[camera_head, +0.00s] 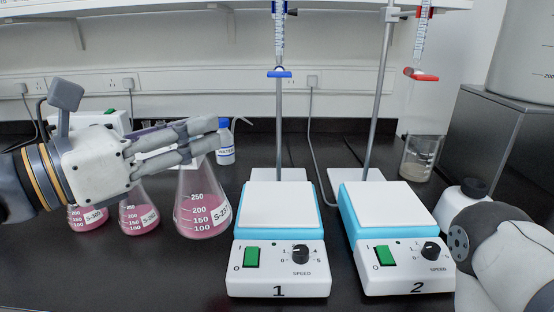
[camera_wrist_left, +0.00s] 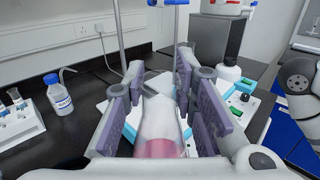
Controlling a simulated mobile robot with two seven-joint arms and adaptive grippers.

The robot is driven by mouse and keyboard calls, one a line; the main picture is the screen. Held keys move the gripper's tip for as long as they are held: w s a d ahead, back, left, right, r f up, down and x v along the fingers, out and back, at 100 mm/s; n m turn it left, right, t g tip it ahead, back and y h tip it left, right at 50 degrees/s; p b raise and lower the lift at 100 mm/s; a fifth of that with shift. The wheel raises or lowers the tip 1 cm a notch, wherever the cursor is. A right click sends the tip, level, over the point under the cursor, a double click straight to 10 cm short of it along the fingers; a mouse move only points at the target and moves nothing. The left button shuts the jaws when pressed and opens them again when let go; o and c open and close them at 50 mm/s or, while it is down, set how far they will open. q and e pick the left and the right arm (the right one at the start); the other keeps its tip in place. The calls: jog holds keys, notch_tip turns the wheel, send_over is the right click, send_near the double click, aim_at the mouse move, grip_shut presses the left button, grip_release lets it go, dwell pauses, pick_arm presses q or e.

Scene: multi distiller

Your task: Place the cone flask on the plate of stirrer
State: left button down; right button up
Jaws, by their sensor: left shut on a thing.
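My left gripper (camera_head: 205,138) is shut on the neck of a cone flask (camera_head: 203,205) with pink liquid and a white label. The flask is upright, just left of stirrer 1; whether its base is clear of the bench is hard to tell. In the left wrist view the flask (camera_wrist_left: 160,130) sits between the fingers. Stirrer 1 (camera_head: 278,270) has a bare white plate (camera_head: 280,205). Stirrer 2 (camera_head: 405,268) stands to its right, its plate (camera_head: 388,203) also bare. My right arm shows at the lower right, but its gripper is not in view.
Two more pink flasks (camera_head: 139,217) (camera_head: 88,218) stand at the left behind my gripper. A water bottle (camera_head: 225,145) is at the back. Stand rods (camera_head: 279,130) (camera_head: 380,95) holding burettes rise behind the stirrers. A beaker (camera_head: 418,160) stands behind stirrer 2.

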pick_arm(q)
jog(key=w+d+f+b, duration=0.1)
jog(key=w+d+f, duration=0.2)
jog(key=w+d, duration=0.8)
jog(key=shift+f+b, duration=0.3)
jog(key=shift+f, duration=0.1)
pick_arm(e)
jog(key=shift+s+f+g, duration=0.5)
jog(key=shift+s+f, duration=0.8)
pick_arm(q)
jog(key=shift+f, duration=0.2)
jog(key=c, duration=1.3)
grip_release()
